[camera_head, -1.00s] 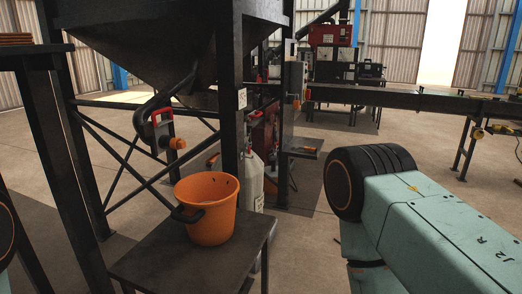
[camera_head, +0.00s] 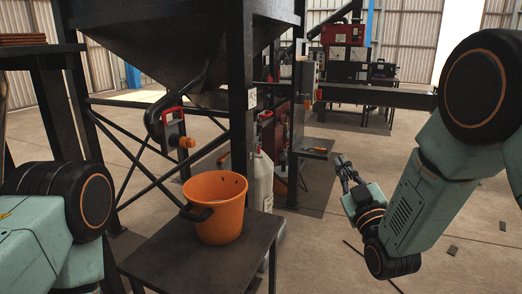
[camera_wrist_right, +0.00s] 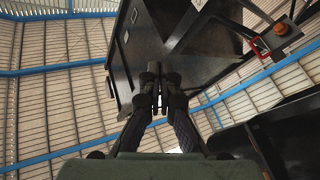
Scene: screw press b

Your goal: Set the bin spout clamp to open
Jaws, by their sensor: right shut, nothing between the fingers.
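The bin spout clamp is a dark lever with a red plate and an orange knob (camera_head: 186,142), below the black hopper (camera_head: 165,45) at centre left. The clamp's red plate and orange knob (camera_wrist_right: 279,29) also show at the upper right of the right wrist view. My right gripper (camera_head: 342,163) is right of the hopper stand, over the floor, well apart from the clamp. Its fingers are shut and empty, seen also in the right wrist view (camera_wrist_right: 155,75). My left gripper is out of view; only part of my left arm shows at lower left.
An orange bucket (camera_head: 215,212) stands on a dark table (camera_head: 165,258) below the clamp. A black post (camera_head: 241,110) rises just right of the clamp. A pale bottle (camera_head: 263,180) stands behind it. Open floor lies around my right gripper.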

